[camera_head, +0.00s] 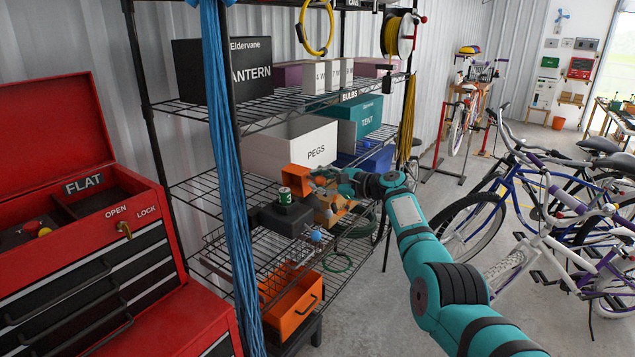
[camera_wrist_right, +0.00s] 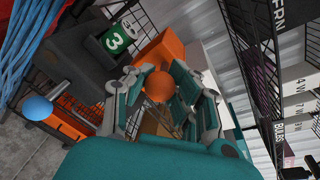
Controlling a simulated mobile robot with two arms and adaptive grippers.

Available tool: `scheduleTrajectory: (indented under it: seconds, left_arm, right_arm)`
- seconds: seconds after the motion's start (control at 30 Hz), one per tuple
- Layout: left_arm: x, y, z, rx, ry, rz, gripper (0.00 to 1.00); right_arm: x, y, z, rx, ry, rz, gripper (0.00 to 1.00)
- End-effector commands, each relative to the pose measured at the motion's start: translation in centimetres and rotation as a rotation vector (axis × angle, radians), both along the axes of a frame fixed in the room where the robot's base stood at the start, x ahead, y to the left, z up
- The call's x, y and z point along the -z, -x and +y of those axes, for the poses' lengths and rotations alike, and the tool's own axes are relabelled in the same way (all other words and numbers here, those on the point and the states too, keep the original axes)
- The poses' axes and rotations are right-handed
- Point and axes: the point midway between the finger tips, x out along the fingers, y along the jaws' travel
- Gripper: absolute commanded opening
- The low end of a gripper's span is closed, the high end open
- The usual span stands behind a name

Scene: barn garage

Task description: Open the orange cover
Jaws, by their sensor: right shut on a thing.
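The orange cover (camera_head: 298,179) is on the middle shelf of the wire rack, beside a dark box; its orange surface also shows in the right wrist view (camera_wrist_right: 168,46). A round orange knob (camera_wrist_right: 158,86) sits between the fingers of my right gripper (camera_wrist_right: 157,92), which is shut on it. In the head view my right gripper (camera_head: 328,178) reaches in from the right at the cover's right side. An orange part (camera_head: 328,212) lies just below it. I cannot tell how far the cover is open. My left gripper is not in view.
The dark box (camera_head: 284,218) with a green numbered piece (camera_head: 284,195) stands close by. A blue ball (camera_head: 316,236) sticks out in front. Blue cords (camera_head: 230,190) hang before the rack. A red toolbox (camera_head: 60,250) stands left, bicycles (camera_head: 560,210) right.

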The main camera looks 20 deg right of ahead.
Motion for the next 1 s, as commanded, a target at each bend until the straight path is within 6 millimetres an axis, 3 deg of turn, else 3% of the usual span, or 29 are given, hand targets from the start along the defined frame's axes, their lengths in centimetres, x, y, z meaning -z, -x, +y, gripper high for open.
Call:
scheduleTrajectory:
  seconds: [0.13, 0.17, 0.4, 0.77, 1.0]
  left_arm:
    - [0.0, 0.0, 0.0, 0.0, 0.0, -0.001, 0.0]
    - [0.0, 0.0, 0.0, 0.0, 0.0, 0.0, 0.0]
    - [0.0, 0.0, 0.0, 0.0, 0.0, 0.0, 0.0]
    - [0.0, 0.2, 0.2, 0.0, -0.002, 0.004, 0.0]
    - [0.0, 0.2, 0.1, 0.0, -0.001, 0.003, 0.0]
  right_arm:
    - [0.4, 0.0, -0.5, 0.007, 0.008, 0.004, 0.0]
    - [0.4, 0.0, -0.5, 0.006, 0.009, 0.004, 0.23]
    - [0.2, 0.0, -0.3, 0.003, 0.005, 0.002, 0.51]
    - [0.1, 0.3, -0.4, 0.002, 0.003, 0.0, 0.51]
    - [-0.3, 2.1, -1.8, 0.003, 0.007, -0.002, 0.51]
